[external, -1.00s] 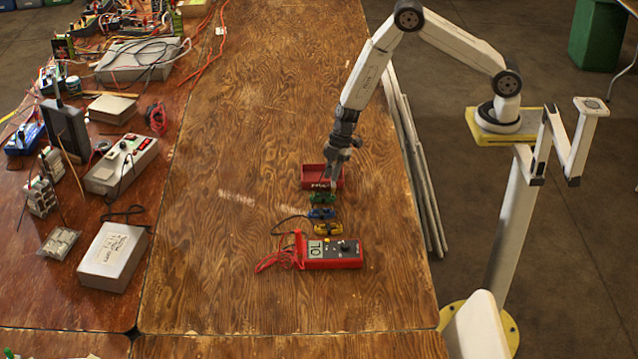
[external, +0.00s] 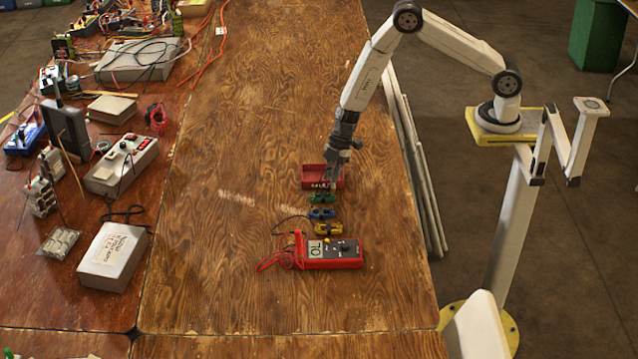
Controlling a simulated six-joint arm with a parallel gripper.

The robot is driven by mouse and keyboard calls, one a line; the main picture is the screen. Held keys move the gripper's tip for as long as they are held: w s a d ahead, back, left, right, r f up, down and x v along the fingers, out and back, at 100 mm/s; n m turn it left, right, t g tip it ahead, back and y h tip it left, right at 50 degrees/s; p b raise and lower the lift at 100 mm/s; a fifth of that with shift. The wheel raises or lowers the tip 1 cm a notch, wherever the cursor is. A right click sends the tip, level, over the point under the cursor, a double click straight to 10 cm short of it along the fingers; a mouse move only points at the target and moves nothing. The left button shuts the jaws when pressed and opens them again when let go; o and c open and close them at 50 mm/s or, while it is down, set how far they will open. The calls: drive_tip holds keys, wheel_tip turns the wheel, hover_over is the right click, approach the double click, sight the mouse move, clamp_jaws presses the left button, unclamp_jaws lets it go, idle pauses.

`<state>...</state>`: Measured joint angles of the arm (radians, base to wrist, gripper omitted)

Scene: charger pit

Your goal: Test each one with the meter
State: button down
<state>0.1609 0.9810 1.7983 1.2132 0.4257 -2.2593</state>
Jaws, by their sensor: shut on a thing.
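The red meter (external: 331,254) lies on the wooden table with a grey display and dark dial, its red lead bunched at its left. A yellow piece (external: 329,230), a blue piece (external: 320,213) and a green piece (external: 323,198) lie in a row behind it. A small open red tray (external: 307,171) stands behind the green piece. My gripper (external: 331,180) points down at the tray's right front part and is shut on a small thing. The fingers hide that thing, so I cannot tell what it is or whether it touches the tray.
A second bench at the left holds a white box (external: 113,257), a grey device with red buttons (external: 121,164), a dark box (external: 66,131) and many cables. The table left of the row is clear. Pale pipes (external: 423,185) lie along the table's right edge.

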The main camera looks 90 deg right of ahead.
drive_tip(key=shift+f, duration=0.65)
idle(1.3)
drive_tip(key=shift+c, duration=0.8)
unclamp_jaws()
drive_tip(key=shift+r, duration=3.75)
